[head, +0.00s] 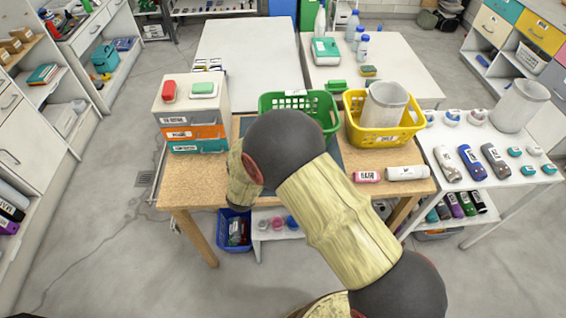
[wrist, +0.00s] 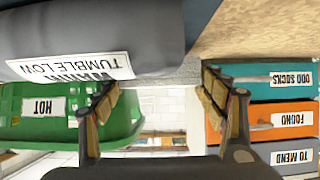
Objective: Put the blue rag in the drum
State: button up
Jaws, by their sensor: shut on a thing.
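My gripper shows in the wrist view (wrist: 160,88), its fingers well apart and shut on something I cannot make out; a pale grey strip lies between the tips. In the head view my arm hides it. Close past the tips is a large dark grey thing (wrist: 40,45) with a white label reading "TUMBLE LOW"; I cannot tell what it is. I see no plainly blue rag. Nothing is marked as the drum. A grey cylinder (head: 383,108) stands at the yellow basket, and another (head: 518,107) on the right table.
The wooden table (head: 180,192) holds a drawer stack (head: 190,112), a green basket (head: 318,104), a yellow basket (head: 378,134), and a pink and a white labelled item. In the wrist view the green basket reads "HOT" and the drawers stand close to the right finger. Bottles lie at right.

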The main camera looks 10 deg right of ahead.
jog(key=d+b, duration=0.1)
jog(key=d, duration=0.4)
jog(key=d+b, duration=0.1)
jog(key=d, duration=0.3)
jog(key=shift+s+d+f, duration=0.1)
jog(key=shift+s+d, duration=0.1)
jog(key=shift+d, duration=0.15)
jog(key=d, duration=0.1)
jog(key=d+f+b, duration=0.1)
jog(key=d, duration=0.1)
jog(key=shift+s+d, duration=0.1)
jog(key=shift+d, duration=0.2)
jog(key=shift+a, duration=0.1)
jog(key=shift+f+b, duration=0.2)
jog(key=shift+b, duration=0.1)
jog(key=o, duration=1.1)
